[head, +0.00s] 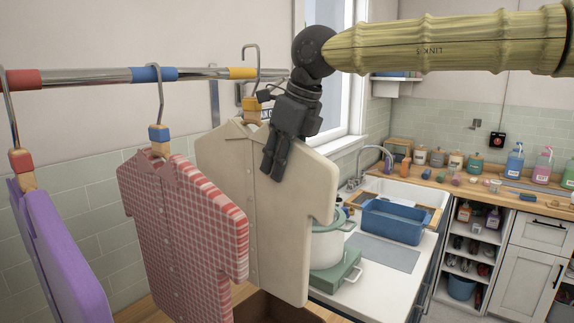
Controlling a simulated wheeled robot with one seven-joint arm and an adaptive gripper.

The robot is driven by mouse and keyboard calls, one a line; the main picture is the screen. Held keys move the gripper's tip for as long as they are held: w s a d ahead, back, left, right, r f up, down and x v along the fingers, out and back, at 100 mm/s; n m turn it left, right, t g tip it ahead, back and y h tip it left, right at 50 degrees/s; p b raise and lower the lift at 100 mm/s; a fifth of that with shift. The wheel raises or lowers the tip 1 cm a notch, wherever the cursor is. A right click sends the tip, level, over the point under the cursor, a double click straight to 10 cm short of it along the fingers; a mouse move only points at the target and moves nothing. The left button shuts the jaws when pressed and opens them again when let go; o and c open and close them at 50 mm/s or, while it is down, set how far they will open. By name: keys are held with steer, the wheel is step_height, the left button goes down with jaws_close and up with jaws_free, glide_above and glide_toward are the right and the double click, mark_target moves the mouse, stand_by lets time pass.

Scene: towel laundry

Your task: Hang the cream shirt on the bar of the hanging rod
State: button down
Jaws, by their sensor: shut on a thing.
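The cream shirt (265,210) hangs upright on a hanger with a yellow block, at the right end of the row. Its metal hook (250,54) rises above the bar (200,74) of the hanging rod, close to the yellow band (242,73). In this view the hook overlaps the bar; I cannot tell whether it rests on it. My black gripper (272,168) points down at the shirt's right shoulder and is shut on the cream shirt. Its fingers and wrist hide part of the shoulder and the hanger.
A red checked shirt (185,225) hangs at the blue band, and a purple garment (62,250) at the red band. Behind the cream shirt, a counter holds a white pot (328,245), a sink and a blue basin (395,222). A window (325,60) is behind my arm.

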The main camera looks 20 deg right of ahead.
mark_target(261, 172)
steer(key=shift+w+a, duration=0.45)
steer(key=shift+w, duration=0.25)
steer(key=shift+w+a, duration=0.5)
steer(key=shift+w, duration=0.25)
steer(key=shift+w+a, duration=0.45)
steer(key=shift+w, duration=0.25)
steer(key=shift+f+b, duration=0.4)
steer(key=shift+f, duration=1.05)
steer(key=c, duration=1.2)
jaws_free()
steer(key=shift+o, duration=0.2)
